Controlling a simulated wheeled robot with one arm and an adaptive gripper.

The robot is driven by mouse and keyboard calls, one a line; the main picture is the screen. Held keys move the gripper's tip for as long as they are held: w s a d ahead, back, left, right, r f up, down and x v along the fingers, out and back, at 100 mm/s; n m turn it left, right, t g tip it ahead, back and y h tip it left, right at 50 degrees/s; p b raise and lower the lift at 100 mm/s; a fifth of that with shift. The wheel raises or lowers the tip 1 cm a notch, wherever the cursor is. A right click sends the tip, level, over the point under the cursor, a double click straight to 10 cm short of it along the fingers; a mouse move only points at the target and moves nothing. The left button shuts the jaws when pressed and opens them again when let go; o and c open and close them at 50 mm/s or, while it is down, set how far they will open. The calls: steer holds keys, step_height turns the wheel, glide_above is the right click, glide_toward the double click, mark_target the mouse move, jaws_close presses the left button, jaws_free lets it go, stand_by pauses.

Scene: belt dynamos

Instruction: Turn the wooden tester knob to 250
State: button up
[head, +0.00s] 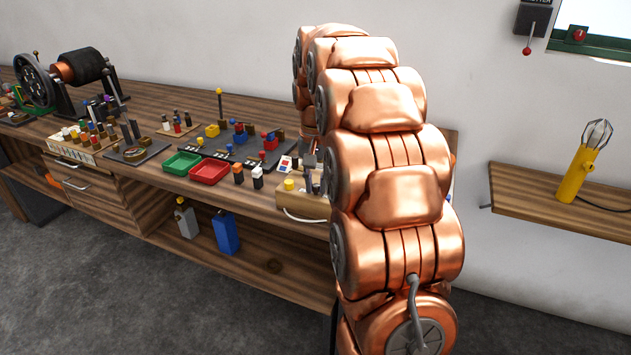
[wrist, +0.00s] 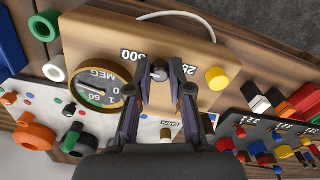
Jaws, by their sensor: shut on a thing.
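The wooden tester (wrist: 190,40) lies below my gripper in the wrist view, and its printing appears upside down. My gripper (wrist: 160,82) is shut on the tester's small grey knob (wrist: 159,71). A 500 label (wrist: 132,55) is left of the knob, and a 250 label (wrist: 189,69) is right of it, partly hidden by a finger. The knob's pointer direction cannot be told. The tester has a round MEG dial (wrist: 98,86) and a yellow button (wrist: 217,78). In the head view the tester (head: 297,199) stands at the bench's front edge, partly behind my arm.
Red (head: 209,171) and green (head: 182,164) trays sit left of the tester. A dark terminal board (head: 232,150) with coloured posts lies behind them. Orange (wrist: 35,137) and green (wrist: 55,71) ring parts are near the tester. A wall shelf (head: 530,200) holds a yellow lamp (head: 576,175).

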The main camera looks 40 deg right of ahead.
jaws_close()
